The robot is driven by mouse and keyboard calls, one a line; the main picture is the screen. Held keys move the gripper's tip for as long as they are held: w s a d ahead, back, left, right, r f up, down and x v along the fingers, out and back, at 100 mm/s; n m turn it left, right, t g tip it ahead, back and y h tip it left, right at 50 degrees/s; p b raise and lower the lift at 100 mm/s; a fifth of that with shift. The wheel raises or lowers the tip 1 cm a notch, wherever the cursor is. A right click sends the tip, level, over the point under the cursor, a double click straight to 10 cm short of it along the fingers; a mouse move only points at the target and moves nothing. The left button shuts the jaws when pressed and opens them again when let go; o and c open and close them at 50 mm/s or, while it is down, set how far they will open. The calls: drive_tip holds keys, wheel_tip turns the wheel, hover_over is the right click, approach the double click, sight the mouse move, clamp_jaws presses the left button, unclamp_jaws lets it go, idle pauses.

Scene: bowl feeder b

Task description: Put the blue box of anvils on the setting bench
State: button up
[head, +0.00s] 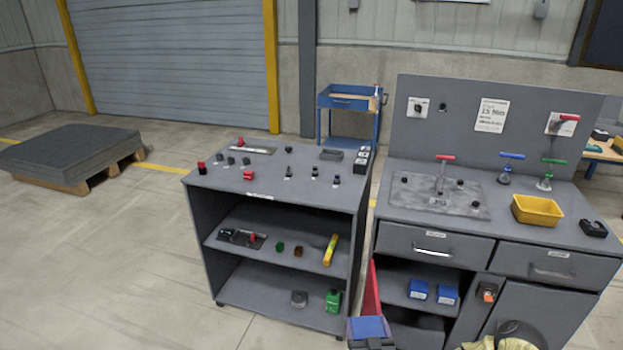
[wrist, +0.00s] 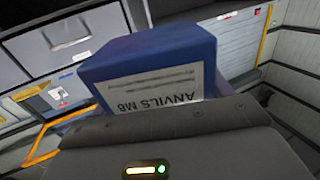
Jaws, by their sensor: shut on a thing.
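My gripper (head: 370,342) shows at the bottom of the head view, shut on a blue box (head: 367,327). In the wrist view the blue box (wrist: 150,70) fills the middle, tilted, its white label reading "ANVILS M8". The jaws hide its lower end. The box is held in front of the benches, apart from their tops. Two grey benches are in view: a low one (head: 205,178) with open shelves at the centre, and one with drawers and a back panel (head: 400,235) at the right. I cannot read which is the setting bench.
The right bench carries a metal plate (head: 425,201), T-handled tools (head: 511,168), a yellow bin (head: 537,210) and a black item (head: 593,229). Two blue boxes (head: 418,290) (head: 447,294) sit on its shelf. Small parts are spread over the centre bench. A blue cart (head: 340,101) stands behind.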

drive_tip(key=shift+d+r+m+h+p, duration=0.2)
drive_tip(key=shift+d+r+h+p, duration=0.2)
drive_tip(key=shift+r, duration=0.25)
drive_tip(key=shift+d+r+m+h+p, duration=0.2)
drive_tip(key=shift+d+r+h+p, duration=0.15)
drive_tip(key=shift+r, duration=0.25)
drive_tip(key=shift+a, duration=0.15)
drive_tip(key=shift+f, duration=0.1)
drive_tip(key=s+f, duration=0.4)
drive_tip(key=f, duration=0.1)
drive_tip(key=shift+s+f, duration=0.2)
drive_tip(key=shift+a, duration=0.15)
